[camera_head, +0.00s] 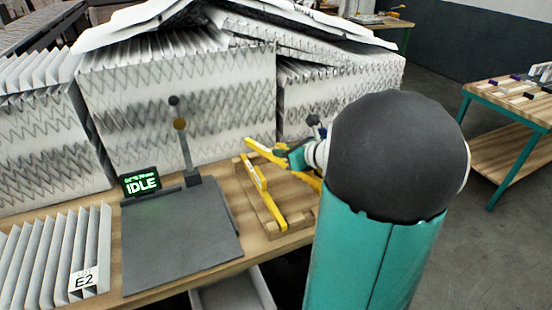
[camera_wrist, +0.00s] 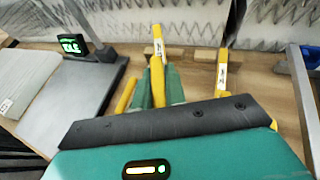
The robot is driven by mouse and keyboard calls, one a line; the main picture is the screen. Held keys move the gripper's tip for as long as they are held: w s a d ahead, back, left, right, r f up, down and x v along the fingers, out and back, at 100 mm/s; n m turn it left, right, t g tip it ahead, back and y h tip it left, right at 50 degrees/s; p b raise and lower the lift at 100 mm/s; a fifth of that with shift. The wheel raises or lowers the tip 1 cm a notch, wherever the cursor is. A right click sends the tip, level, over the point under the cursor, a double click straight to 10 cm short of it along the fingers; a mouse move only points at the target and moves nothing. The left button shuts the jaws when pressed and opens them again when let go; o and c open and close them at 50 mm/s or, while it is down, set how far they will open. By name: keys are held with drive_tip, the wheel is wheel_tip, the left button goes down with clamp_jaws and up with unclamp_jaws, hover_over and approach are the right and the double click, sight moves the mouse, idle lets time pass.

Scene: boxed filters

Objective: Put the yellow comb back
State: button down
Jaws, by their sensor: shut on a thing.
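My gripper (camera_wrist: 158,88) is shut on a yellow comb (camera_wrist: 157,62), a long bar with a pale label, held between its two green fingers. In the head view this comb (camera_head: 262,150) sticks out to the left of my gripper (camera_head: 292,157), tilted, over the wooden rack (camera_head: 247,196). I cannot tell whether it touches the rack. A second yellow bar with a label (camera_head: 262,193) lies across the rack's left part. Another yellow bar (camera_wrist: 222,80) lies to the right in the wrist view. My arm hides the rack's right part in the head view.
A dark grey plate with a post (camera_head: 180,240) and a small screen reading IDLE (camera_head: 141,183) stand left of the rack. Large pleated filters (camera_head: 180,100) wall off the bench's back. A pleated panel marked E2 (camera_head: 55,260) lies front left. Another table (camera_head: 510,100) stands at right.

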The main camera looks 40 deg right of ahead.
sight(282, 163)
drive_tip(key=shift+w+f, duration=0.35)
drive_tip(key=shift+f, duration=1.55)
drive_tip(key=shift+f, duration=0.1)
drive_tip(key=shift+f, duration=0.3)
drive_tip(key=c, duration=1.5)
unclamp_jaws()
drive_tip(key=shift+o, duration=0.2)
